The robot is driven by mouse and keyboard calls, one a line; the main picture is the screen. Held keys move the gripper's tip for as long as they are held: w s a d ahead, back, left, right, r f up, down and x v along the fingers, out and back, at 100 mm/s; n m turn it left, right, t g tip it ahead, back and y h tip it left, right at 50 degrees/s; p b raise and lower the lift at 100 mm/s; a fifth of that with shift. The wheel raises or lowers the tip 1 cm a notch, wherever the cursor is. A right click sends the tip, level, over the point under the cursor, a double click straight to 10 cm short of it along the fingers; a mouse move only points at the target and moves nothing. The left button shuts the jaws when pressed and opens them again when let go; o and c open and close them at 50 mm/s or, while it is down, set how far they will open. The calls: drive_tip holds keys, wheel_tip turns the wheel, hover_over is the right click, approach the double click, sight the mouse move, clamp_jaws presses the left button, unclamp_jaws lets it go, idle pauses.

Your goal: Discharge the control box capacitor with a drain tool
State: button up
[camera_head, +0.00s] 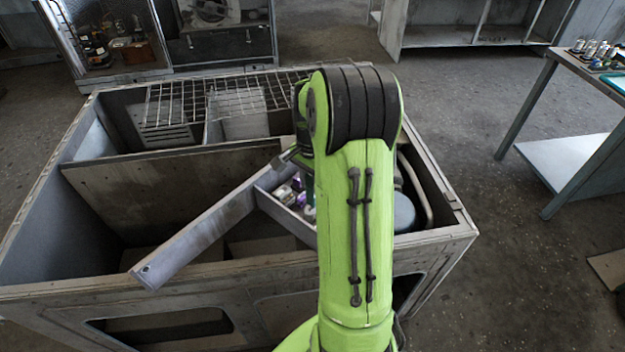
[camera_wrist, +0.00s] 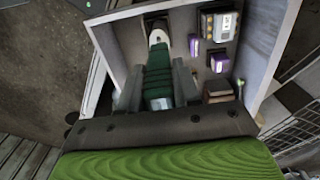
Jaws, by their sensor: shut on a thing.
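In the wrist view my gripper (camera_wrist: 158,86) is shut on the drain tool (camera_wrist: 159,76), which has a dark green ribbed handle and a pale tip. The tool lies inside the outline of the open control box (camera_wrist: 121,50), its tip pointing at a dark part near the far wall. I cannot tell whether the tip touches it. Purple and white components (camera_wrist: 220,62) sit in the box to the right; which one is the capacitor is unclear. In the head view the control box (camera_head: 285,219) is partly hidden by my arm, and my gripper is mostly hidden.
The box sits in a large grey housing (camera_head: 150,187) with open compartments. A long grey panel (camera_head: 200,228) slants across it. Wire grating (camera_head: 180,103) covers the back. A bench (camera_head: 595,72) with small items stands at right. The floor between is clear.

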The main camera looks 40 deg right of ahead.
drive_tip(key=shift+a, duration=0.1)
idle(0.3)
drive_tip(key=shift+a+f, duration=0.1)
drive_tip(key=shift+a, duration=0.05)
drive_tip(key=shift+s+f+b, duration=0.1)
drive_tip(key=shift+f+b, duration=0.4)
drive_tip(key=shift+f, duration=0.1)
idle(2.8)
drive_tip(key=shift+r+p, duration=2.95)
drive_tip(key=shift+r, duration=0.65)
